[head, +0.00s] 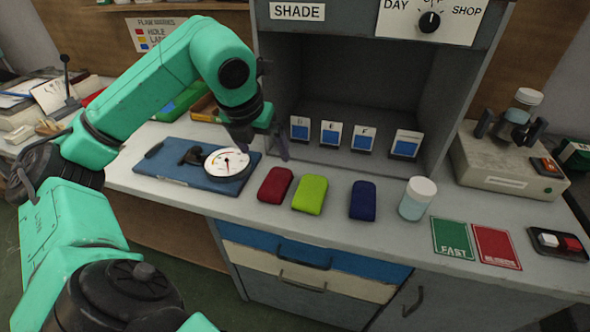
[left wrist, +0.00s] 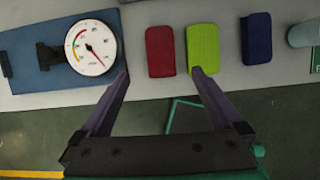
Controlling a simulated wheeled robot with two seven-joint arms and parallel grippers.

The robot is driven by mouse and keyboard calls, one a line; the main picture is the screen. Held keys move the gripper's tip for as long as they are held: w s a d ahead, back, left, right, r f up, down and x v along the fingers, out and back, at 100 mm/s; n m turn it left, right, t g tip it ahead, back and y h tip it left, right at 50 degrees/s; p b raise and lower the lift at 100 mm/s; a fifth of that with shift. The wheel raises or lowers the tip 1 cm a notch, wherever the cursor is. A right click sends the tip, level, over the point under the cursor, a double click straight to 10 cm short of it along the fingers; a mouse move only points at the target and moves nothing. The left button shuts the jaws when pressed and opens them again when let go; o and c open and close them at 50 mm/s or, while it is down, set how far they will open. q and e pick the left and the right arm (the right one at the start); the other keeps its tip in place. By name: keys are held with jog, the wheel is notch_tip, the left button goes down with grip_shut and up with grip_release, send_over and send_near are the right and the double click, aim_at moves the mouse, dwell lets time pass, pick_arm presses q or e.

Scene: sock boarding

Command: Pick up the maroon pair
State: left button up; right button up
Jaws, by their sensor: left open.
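The maroon pair (head: 275,185) is a small rounded dark-red bundle lying on the grey worktop, left of a lime-green pair (head: 310,194) and a navy pair (head: 362,200). In the left wrist view, the maroon pair (left wrist: 160,51) lies ahead of the fingers, between their lines, with the lime-green pair (left wrist: 202,48) close on its right. My left gripper (head: 263,148) is open and empty, above the worktop behind and left of the maroon pair in the head view. In the left wrist view, my left gripper (left wrist: 163,82) has its fingers spread. My right gripper is not in view.
A blue mat (head: 176,172) with a dial gauge (head: 227,162) lies left of the maroon pair. A lidded jar (head: 417,198) stands right of the navy pair. Several small cards stand in the grey shade booth (head: 375,95) behind. The worktop's front edge is close to the pairs.

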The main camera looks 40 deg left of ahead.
pick_arm(q)
jog(key=b, duration=0.2)
send_near(275, 182)
jog(key=shift+a+x, duration=0.25)
jog(key=shift+x, duration=0.95)
jog(key=x, duration=0.6)
jog(key=shift+d+f+p, duration=0.1)
jog(key=shift+d+p, duration=0.2)
jog(key=shift+w+a+f, duration=0.1)
jog(key=shift+w+f, duration=0.05)
jog(key=c, duration=1.3)
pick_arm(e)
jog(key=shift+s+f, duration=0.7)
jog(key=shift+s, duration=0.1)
